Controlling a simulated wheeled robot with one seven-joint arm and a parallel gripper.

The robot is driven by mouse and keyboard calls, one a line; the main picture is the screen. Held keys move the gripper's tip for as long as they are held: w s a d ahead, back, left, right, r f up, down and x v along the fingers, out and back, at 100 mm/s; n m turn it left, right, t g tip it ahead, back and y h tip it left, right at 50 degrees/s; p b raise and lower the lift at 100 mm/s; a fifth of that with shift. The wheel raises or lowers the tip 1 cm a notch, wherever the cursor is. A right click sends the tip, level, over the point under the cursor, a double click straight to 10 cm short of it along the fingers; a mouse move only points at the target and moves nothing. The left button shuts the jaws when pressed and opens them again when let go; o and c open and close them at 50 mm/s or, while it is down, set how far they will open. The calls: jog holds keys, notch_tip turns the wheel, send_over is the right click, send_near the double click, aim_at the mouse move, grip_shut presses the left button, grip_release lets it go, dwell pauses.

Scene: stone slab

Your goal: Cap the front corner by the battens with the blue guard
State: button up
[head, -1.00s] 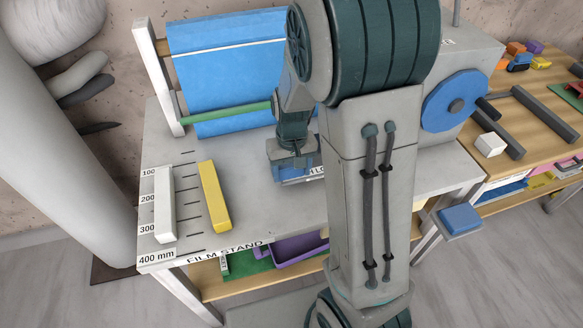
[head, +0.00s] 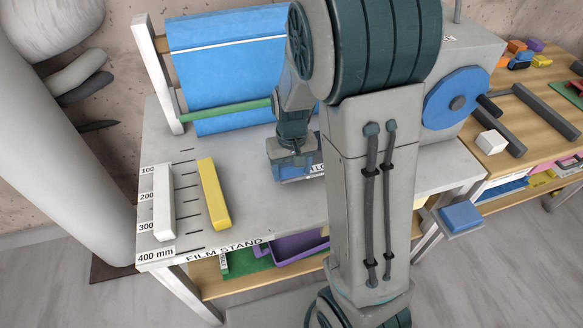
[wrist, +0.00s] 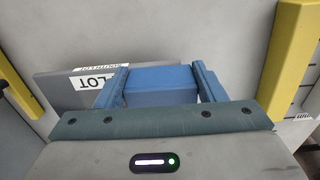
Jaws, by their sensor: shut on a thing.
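My gripper (head: 293,158) points down over the middle of the stand and is shut on the blue guard (wrist: 160,86). The guard shows as a blue block between the two blue fingers in the wrist view, and partly under the gripper in the head view (head: 292,174). A flat grey slab (wrist: 60,88) with white "LOT" labels lies just beyond the guard. My arm hides most of it in the head view. I cannot tell whether guard and slab touch. A yellow bar (head: 213,195) and a white bar (head: 164,203) lie left of the gripper; which are the battens is unclear.
A blue film roll (head: 230,70) in a white frame stands behind. A blue disc (head: 457,105) is at the right. A second yellow bar (wrist: 14,88) shows in the wrist view. A blue block (head: 461,215) sits off the stand's right front. Bare stand top surrounds the yellow bar.

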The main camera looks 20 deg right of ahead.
jog(key=shift+f, duration=0.2)
jog(key=shift+f+b, duration=0.3)
jog(key=shift+b, duration=0.15)
jog(key=shift+f+b, duration=0.6)
jog(key=shift+f, duration=0.15)
jog(key=o, duration=1.1)
jog(key=shift+c, duration=0.2)
notch_tip(320, 180, up, 14)
